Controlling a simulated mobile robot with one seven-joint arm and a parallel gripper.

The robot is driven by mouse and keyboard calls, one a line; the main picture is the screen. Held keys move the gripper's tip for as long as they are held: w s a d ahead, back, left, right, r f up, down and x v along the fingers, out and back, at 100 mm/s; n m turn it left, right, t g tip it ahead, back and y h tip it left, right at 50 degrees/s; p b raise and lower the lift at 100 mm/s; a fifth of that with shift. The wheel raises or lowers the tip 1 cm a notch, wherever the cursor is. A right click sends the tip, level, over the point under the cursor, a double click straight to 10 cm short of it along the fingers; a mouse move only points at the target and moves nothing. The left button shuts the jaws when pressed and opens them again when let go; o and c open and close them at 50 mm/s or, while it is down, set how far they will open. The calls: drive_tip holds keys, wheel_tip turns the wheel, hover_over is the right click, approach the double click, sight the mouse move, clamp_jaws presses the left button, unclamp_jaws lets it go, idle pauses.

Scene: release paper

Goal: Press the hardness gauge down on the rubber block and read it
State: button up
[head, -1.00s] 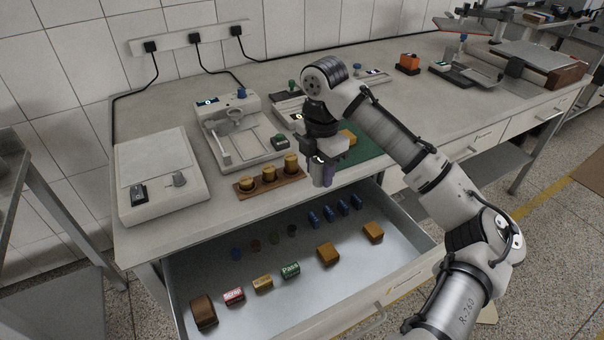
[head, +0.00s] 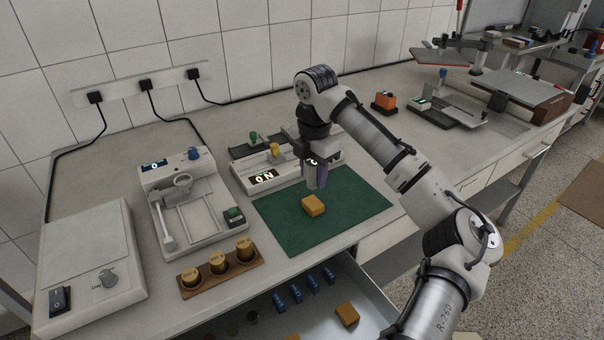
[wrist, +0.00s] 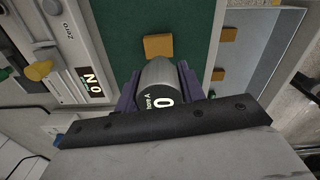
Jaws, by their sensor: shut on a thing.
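The rubber block (head: 313,205) is an orange-yellow block lying on the green mat (head: 358,190). In the wrist view the block (wrist: 158,46) lies just beyond the gauge. My gripper (head: 316,180) is over the mat, and its purple fingers are shut on the hardness gauge. The gauge (wrist: 155,78) is a grey cylinder with a dark face marked "Shore A", showing 0. In the head view the gauge is mostly hidden by the fingers. The gauge appears apart from the block, though its lower tip is hard to see.
A white device (head: 245,182) left of the mat shows 0 N. A balance-like instrument (head: 190,205), a white box with a knob (head: 90,265) and a wooden rack of brass weights (head: 220,272) stand further left. The open drawer (head: 375,318) in front holds blue pieces and another orange block.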

sight(313, 187)
drive_tip(key=shift+w+d, duration=0.1)
drive_tip(key=shift+w, duration=0.15)
wheel_tip(313, 187, down, 5)
drive_tip(key=b, duration=0.5)
drive_tip(key=shift+s+f, duration=0.2)
drive_tip(key=shift+f, duration=0.45)
idle(2.2)
drive_tip(key=shift+w+r+p, duration=0.1)
drive_tip(key=shift+r+p, duration=0.05)
drive_tip(key=shift+p, duration=0.2)
idle(1.2)
drive_tip(key=o, duration=1)
